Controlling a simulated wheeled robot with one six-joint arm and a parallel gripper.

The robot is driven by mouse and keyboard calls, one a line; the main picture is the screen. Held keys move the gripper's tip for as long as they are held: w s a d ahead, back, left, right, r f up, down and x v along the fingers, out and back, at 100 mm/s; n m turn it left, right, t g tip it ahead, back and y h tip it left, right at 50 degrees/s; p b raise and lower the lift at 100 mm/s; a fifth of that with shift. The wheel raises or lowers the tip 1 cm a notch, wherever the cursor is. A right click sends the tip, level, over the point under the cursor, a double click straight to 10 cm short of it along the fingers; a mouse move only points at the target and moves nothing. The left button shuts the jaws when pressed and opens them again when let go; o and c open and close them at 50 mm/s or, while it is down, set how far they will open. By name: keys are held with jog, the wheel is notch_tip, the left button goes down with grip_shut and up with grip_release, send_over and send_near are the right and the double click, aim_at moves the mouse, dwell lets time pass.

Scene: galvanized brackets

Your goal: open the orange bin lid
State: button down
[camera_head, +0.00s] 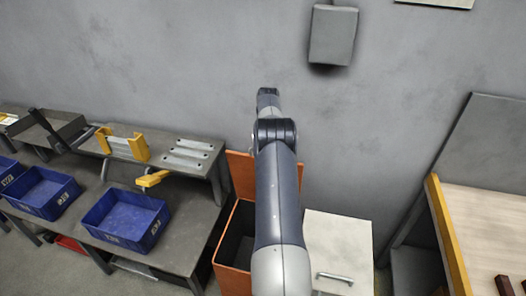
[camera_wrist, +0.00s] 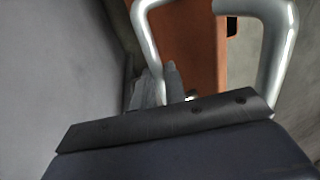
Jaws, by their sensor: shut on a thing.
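The orange bin (camera_head: 228,281) stands on the floor left of my arm in the head view, with its dark inside showing. Its orange lid (camera_head: 240,174) is raised at the back of the bin, near the wall, and my arm covers its right part. In the wrist view the orange lid (camera_wrist: 190,50) shows between the two curved silver fingers of my gripper (camera_wrist: 203,5). The fingers are shut on the lid, with their tips at the top edge of the picture, so the exact contact is cut off. The head view does not show the fingers.
A white cabinet (camera_head: 338,240) with a handle stands right of the bin. A grey bench (camera_head: 180,243) with blue bins (camera_head: 125,218) and yellow brackets (camera_head: 124,144) is on the left. A wooden-topped table (camera_head: 490,230) is on the right. The grey wall is behind.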

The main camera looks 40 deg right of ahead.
jog(key=shift+s+a+f, duration=0.1)
jog(key=shift+s+f, duration=0.05)
jog(key=shift+f, duration=0.4)
jog(key=c, duration=1.8)
grip_release()
jog(key=shift+c, duration=0.2)
jog(key=shift+o, duration=0.7)
jog(key=shift+f, duration=0.1)
jog(key=shift+o, duration=1.2)
jog(key=shift+r, duration=0.25)
jog(key=shift+w+r, duration=0.15)
jog(key=shift+w, duration=0.05)
notch_tip(320, 180, up, 10)
jog(key=w+d+p, duration=0.1)
jog(key=d+p, duration=0.1)
jog(key=p, duration=0.2)
jog(key=shift+r+p, duration=0.15)
jog(key=shift+p, duration=0.25)
